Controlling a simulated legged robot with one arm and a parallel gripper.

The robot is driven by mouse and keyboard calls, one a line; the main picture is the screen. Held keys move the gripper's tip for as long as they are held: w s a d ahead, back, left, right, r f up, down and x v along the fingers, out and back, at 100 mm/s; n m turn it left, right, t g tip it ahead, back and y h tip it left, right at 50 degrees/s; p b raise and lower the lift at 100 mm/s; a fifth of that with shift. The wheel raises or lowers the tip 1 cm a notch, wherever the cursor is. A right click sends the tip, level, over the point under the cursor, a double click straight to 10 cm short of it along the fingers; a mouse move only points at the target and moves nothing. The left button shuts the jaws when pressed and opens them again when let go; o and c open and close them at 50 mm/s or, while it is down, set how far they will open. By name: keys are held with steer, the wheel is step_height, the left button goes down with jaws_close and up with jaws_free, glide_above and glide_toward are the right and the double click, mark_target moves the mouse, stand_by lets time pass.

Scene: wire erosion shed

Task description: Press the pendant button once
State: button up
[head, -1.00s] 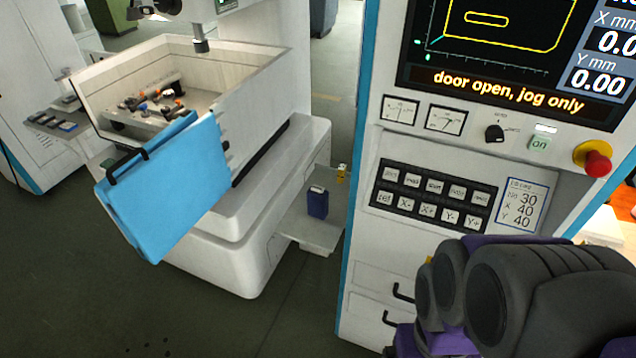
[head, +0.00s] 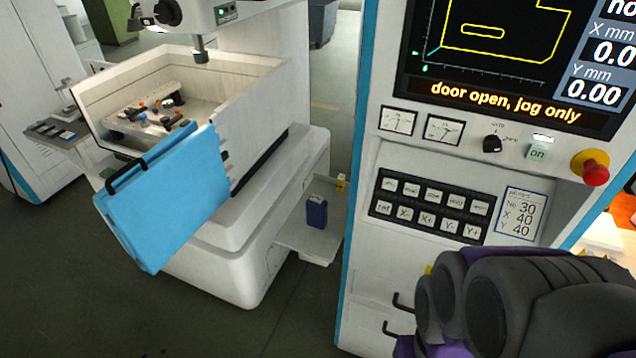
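The control cabinet stands at the right in the head view. Its black keypad (head: 431,207) has two rows of light buttons, the lower one reading "X-", "X+", "Y-" and "Y+". A screen (head: 510,60) above reads "door open, jog only". I cannot tell a separate hand-held pendant, and which button is the pendant button is not clear. A green "on" button (head: 537,153) and a red mushroom knob (head: 592,168) sit right of a black rotary switch (head: 493,143). My arm fills the lower right corner; my gripper is not in view.
A white machine tank (head: 185,85) with its blue door (head: 165,200) hanging open stands at the left. Drawer handles (head: 402,303) stick out of the cabinet's lower front. Open floor (head: 80,270) lies at the lower left.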

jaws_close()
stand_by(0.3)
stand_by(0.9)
